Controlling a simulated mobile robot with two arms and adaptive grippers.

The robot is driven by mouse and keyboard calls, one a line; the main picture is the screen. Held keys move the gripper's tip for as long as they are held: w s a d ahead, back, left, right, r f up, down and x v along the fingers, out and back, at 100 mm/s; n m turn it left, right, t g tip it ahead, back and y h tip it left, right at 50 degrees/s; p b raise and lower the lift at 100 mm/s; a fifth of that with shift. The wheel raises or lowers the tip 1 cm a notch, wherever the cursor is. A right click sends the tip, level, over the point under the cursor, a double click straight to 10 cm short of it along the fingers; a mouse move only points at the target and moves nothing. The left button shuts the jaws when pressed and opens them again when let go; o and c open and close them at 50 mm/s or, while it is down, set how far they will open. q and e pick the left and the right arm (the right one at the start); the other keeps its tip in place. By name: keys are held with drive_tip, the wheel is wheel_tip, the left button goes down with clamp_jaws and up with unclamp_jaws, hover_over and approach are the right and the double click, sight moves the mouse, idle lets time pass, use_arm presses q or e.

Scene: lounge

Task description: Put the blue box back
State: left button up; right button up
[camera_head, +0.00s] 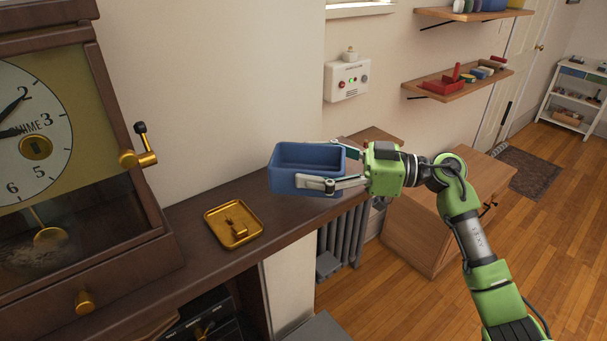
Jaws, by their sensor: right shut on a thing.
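The blue box (290,179) is an open-topped bin near the middle of the head view. My right gripper (338,168) is shut on it from the right, with one finger along its near side and the other at its far side. The box looks level and shows above the dark wooden shelf; I cannot tell how far above. Its inside looks empty, though only part of it shows. My left gripper is not in view.
A gold tray (212,216) with a small brass piece lies on the dark shelf (190,262). A large clock (60,150) stands at left. Wall shelves (452,88) hold several items. A wooden cabinet (415,235) and a radiator (340,238) stand beyond the shelf.

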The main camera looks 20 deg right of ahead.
drive_tip(key=shift+w+a+f, duration=0.2)
drive_tip(key=shift+w+f, duration=0.35)
drive_tip(key=shift+f, duration=0.05)
drive_tip(key=f, duration=0.1)
drive_tip(key=f+p, duration=0.1)
drive_tip(key=f, duration=0.1)
drive_tip(key=shift+w+a+f+p, duration=0.2)
drive_tip(key=shift+w+f+p, duration=0.1)
drive_tip(key=shift+w+f, duration=0.1)
drive_tip(key=shift+s+f, duration=0.1)
drive_tip(key=shift+f, duration=0.05)
drive_tip(key=o, duration=1.4)
drive_tip(key=shift+f, duration=0.2)
drive_tip(key=shift+r, duration=0.1)
